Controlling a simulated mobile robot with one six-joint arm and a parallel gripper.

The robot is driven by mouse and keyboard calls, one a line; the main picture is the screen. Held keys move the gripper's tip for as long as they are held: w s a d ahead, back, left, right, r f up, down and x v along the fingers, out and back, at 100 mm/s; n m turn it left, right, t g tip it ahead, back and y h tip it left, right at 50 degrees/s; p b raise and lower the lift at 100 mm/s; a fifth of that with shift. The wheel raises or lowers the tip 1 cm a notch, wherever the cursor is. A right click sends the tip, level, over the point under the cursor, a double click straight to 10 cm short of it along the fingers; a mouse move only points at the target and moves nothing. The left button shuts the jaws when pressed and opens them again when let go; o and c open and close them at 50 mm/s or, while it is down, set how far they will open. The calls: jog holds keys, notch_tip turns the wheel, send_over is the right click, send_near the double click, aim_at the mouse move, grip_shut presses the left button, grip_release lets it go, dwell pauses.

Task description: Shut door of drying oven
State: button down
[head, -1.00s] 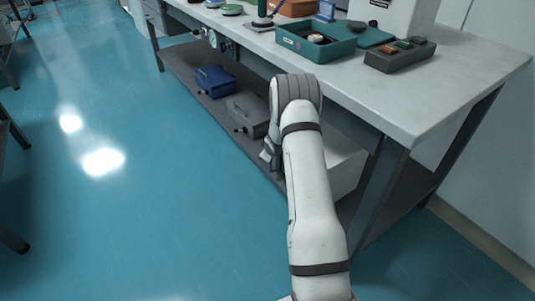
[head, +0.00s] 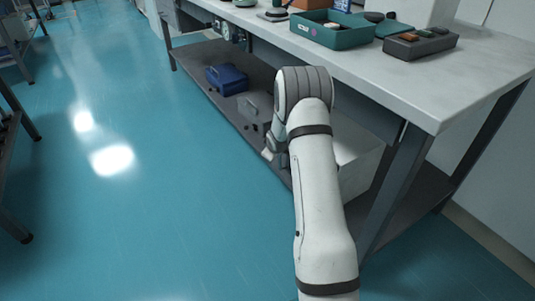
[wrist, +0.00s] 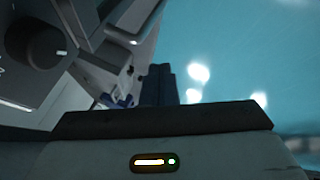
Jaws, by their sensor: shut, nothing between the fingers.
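A white box-shaped unit (head: 358,162), which looks like the drying oven, stands on the lower shelf under the table, partly hidden by my arm. In the wrist view a pale panel with a dark round knob (wrist: 38,40) is close at upper left, probably the oven's front. A pale grey edge with a handle-like bar (wrist: 132,22) is beside it; it may be the door, but I cannot tell its angle. My gripper (head: 270,150) is low at the shelf's front edge, left of the white unit. Its dark fingers (wrist: 159,84) are together and empty. Contact is unclear.
A grey case (head: 254,108) and a blue box (head: 227,79) sit farther along the lower shelf (head: 200,58). The teal floor (head: 150,220) to the left is clear.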

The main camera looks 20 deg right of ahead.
jog(key=s+a+r+m+g+p, duration=0.1)
jog(key=s+a+r+p, duration=0.2)
jog(key=s+r+p, duration=0.7)
jog(key=s+a+r+m+p, duration=0.15)
jog(key=s+a+r, duration=0.25)
jog(key=r, duration=1.2)
jog(key=s+a+r+m+g+p, duration=0.1)
jog(key=s+a+r+p, duration=0.2)
jog(key=s+r+p, duration=0.75)
jog(key=s+a+r+m+g+p, duration=0.1)
jog(key=s+a+r+p, duration=0.1)
jog(key=s+r+p, duration=0.5)
jog(key=s+a+r+m+g+y+p, duration=0.1)
jog(key=s+a+r+m+p, duration=0.1)
jog(key=s+r+p, duration=0.5)
jog(key=s+a+r, duration=0.1)
jog(key=s+r, duration=0.3)
jog(key=r, duration=0.6)
jog(key=shift+s+r+g, duration=0.15)
jog(key=shift+r+g, duration=0.15)
jog(key=shift+r, duration=0.05)
